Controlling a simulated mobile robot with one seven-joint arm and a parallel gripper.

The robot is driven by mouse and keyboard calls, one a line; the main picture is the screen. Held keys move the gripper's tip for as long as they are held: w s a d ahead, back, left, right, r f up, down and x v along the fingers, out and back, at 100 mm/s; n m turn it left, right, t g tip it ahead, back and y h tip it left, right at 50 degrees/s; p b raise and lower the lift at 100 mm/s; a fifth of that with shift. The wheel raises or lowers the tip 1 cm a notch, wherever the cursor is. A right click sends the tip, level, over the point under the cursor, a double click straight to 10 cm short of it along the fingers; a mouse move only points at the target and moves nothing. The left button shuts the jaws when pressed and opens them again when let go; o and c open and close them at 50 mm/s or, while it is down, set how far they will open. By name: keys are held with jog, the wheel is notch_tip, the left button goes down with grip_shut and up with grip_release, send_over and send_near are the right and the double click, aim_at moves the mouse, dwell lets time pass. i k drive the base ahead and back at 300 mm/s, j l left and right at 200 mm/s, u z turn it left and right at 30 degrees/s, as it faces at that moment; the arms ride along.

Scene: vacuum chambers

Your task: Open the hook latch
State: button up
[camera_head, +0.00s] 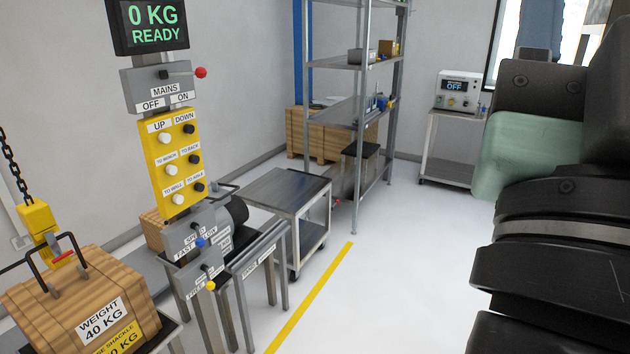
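A yellow hoist block (38,218) hangs on a dark chain (14,165) at the left. Below it, right above the wooden weight box (75,293) labelled 40 KG, a small red piece (63,256) shows among grey and dark metal parts. This may be the hook latch; it is too small to tell whether it is open or shut. A dark bail handle rises over the box. My arm fills the right edge, far from the hook. My gripper is not in view.
A control post with a yellow button panel (172,163), a red-knobbed mains lever (200,72) and a "0 KG READY" display (151,26) stands right of the box. A metal cart (287,190) and shelf rack (357,100) stand behind. The floor right of the yellow line (312,296) is clear.

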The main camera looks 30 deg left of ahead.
aim_at(50, 238)
jog(key=u, duration=0.6)
jog(key=i+j+u, duration=0.15)
jog(key=u, duration=0.25)
jog(key=i+u, duration=0.3)
jog(key=u, duration=0.15)
jog(key=i+u, duration=0.25)
jog(key=u, duration=0.15)
jog(key=i+l+u, duration=0.15)
jog(key=u, duration=0.3)
jog(key=i+l+u, duration=0.1)
jog(key=i+l, duration=0.7)
jog(key=i, duration=0.2)
jog(key=i+j+u, duration=0.05)
